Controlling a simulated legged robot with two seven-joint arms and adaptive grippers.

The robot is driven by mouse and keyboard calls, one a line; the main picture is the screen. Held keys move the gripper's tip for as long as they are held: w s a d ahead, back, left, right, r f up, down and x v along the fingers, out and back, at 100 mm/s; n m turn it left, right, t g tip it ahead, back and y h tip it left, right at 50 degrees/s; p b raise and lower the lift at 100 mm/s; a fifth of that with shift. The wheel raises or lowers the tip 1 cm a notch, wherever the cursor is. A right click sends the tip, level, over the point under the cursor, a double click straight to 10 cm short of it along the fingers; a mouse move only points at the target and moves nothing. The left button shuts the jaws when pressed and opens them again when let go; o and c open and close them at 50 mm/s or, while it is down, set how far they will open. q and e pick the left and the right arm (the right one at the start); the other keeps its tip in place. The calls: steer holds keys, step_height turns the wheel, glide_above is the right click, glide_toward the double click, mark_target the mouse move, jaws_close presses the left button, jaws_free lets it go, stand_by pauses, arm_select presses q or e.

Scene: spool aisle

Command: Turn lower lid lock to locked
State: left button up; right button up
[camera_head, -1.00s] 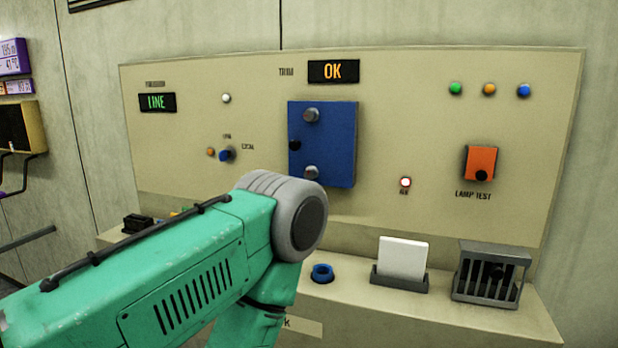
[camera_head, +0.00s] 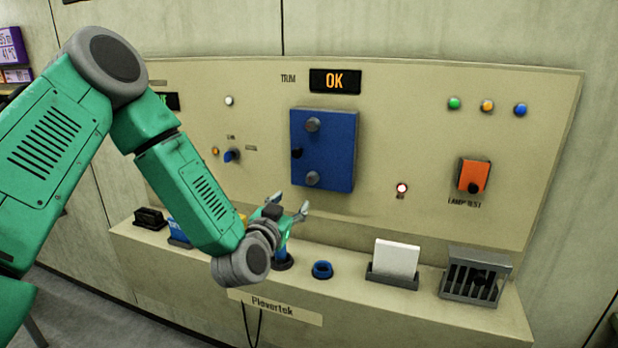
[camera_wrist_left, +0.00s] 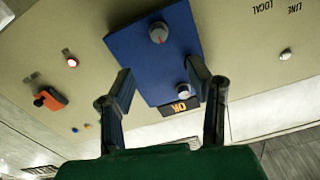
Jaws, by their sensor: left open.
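The blue lid (camera_head: 335,150) is closed against the beige panel, with a grey upper lock knob (camera_head: 312,124) and a grey lower lock knob (camera_head: 312,178) near its left edge. A small black knob (camera_head: 297,153) sits between them. My left gripper (camera_head: 290,203) is open and empty, below and slightly left of the lower lock, apart from it. In the left wrist view the panel appears upside down; the lower lock (camera_wrist_left: 158,32) shows beyond the open fingers (camera_wrist_left: 162,75). The marking on the lock is too small to read. My right gripper is not in view.
A ledge below the panel holds a blue ring (camera_head: 322,270), a white card in a holder (camera_head: 396,260) and a grey caged box (camera_head: 476,275). A blue selector (camera_head: 232,156) is left of the lid. An orange switch cover (camera_head: 473,175) is at right. The panel around the lid is clear.

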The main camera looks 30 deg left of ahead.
mark_target(310, 181)
arm_select(q)
steer(key=p+x, duration=0.2)
steer(key=x, duration=1)
steer(key=shift+w+a+f, duration=0.1)
steer(key=shift+w, duration=0.25)
steer(key=shift+c, duration=0.8)
jaws_close()
